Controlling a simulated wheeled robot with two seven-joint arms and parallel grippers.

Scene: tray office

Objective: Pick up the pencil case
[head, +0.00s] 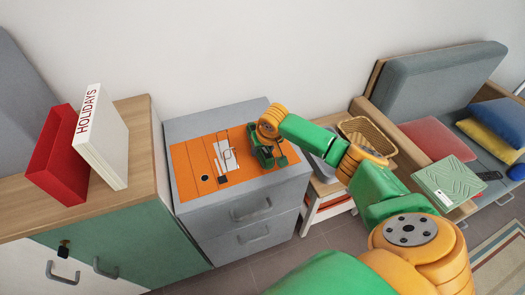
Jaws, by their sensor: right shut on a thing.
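My right gripper (266,158) reaches in from the right, low over the right part of the orange mat (188,184) on the grey drawer cabinet (188,222). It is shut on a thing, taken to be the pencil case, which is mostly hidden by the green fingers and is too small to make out. I cannot tell whether it touches the mat. My left gripper is not in view.
A white card (223,153) and small black items (222,181) lie on the mat. A red box (58,160) and a white HOLIDAYS binder (102,145) stand on the left cabinet. A wicker basket (368,131) and a sofa (435,78) are on the right.

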